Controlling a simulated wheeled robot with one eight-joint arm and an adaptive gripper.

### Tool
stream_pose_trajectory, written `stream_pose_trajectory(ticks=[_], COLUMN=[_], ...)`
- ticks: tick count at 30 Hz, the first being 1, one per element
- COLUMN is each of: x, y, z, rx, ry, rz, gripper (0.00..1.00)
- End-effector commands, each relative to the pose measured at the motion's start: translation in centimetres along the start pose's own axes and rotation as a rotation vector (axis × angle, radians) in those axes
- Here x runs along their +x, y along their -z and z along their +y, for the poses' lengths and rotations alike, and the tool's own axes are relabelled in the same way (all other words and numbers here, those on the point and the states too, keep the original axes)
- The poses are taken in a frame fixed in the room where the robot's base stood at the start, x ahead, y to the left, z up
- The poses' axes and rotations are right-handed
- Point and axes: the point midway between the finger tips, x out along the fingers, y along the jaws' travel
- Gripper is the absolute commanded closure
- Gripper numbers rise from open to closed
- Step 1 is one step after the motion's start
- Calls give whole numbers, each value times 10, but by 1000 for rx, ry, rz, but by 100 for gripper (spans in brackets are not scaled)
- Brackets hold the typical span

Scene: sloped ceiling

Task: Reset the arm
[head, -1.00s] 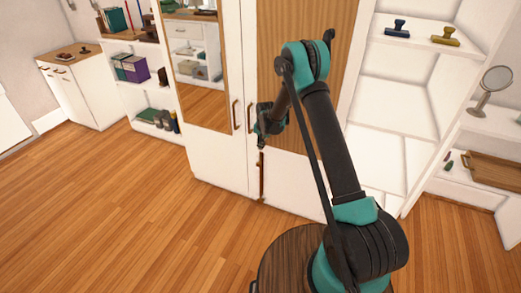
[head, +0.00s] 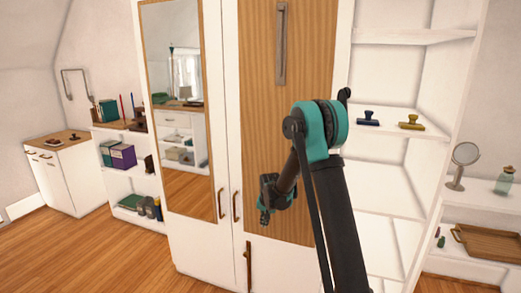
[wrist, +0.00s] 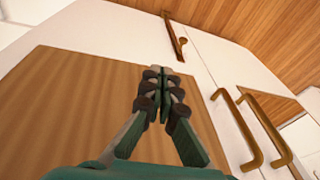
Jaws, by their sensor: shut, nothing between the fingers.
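My gripper (head: 265,214) shows in the head view in front of the wardrobe (head: 222,130), a little right of its pair of door handles. My dark and teal arm rises from the bottom of the head view and bends at the teal elbow, with the forearm reaching down and left. In the wrist view my gripper (wrist: 163,74) is shut, its fingertips together and empty. The wardrobe's wood panel (wrist: 70,110) and two brass handles (wrist: 235,128) lie beyond it. I cannot tell the exact gap to the doors.
Open shelves (head: 390,130) with two stamps stand on the right. A white cabinet (head: 65,178) and a bookshelf (head: 125,165) stand left. The floor (head: 100,262) at front left is clear.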

Motion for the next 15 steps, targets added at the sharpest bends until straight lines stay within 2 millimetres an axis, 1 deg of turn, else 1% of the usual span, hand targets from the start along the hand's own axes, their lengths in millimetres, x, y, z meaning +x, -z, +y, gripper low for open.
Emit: stream_pose_trajectory(ticks=[1, 6, 11, 15], x=[-18, -68, -108, -138], y=[-6, -29, -58, -88], z=[13, 50, 85, 116], rx=[-7, -44, -80, -111], ry=[-1, -5, -9, -15], rz=[6, 26, 46, 62], gripper=[100, 100, 100, 100])
